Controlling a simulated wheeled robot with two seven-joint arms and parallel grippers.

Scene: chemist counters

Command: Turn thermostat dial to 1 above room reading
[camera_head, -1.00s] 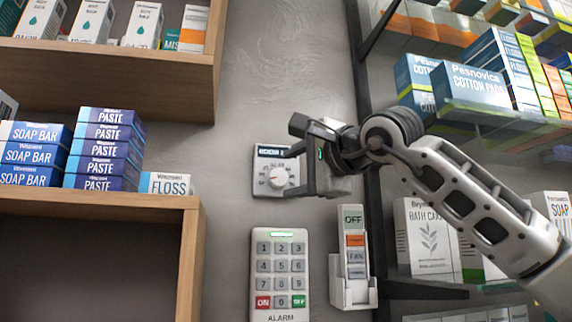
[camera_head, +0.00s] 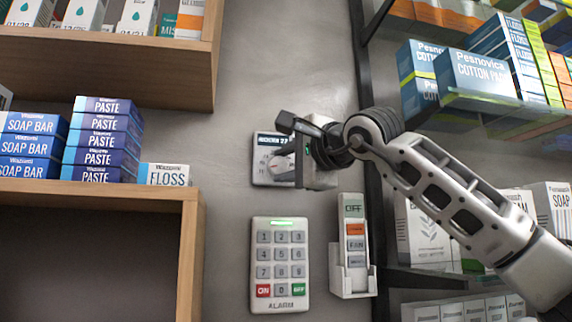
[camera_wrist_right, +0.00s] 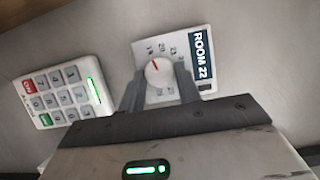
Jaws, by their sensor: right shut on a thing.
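The thermostat (camera_head: 264,178) is a white wall plate with a dark display strip. In the right wrist view its display (camera_wrist_right: 202,55) reads ROOM 22. Its round white dial (camera_wrist_right: 155,72) has a red mark pointing towards the numbered scale, up and slightly left in that view; the exact number is hard to read. My right gripper (camera_wrist_right: 160,82) has one finger on each side of the dial and is shut on it. In the head view the right gripper (camera_head: 288,150) covers much of the thermostat and dial. My left gripper is not in view.
An alarm keypad (camera_head: 280,296) is on the wall below the thermostat; it also shows in the wrist view (camera_wrist_right: 30,112). A remote (camera_head: 354,210) stands in a wall holder (camera_head: 352,285) beside it. Wooden shelves (camera_head: 110,196) are left, stocked shelving (camera_head: 430,278) right.

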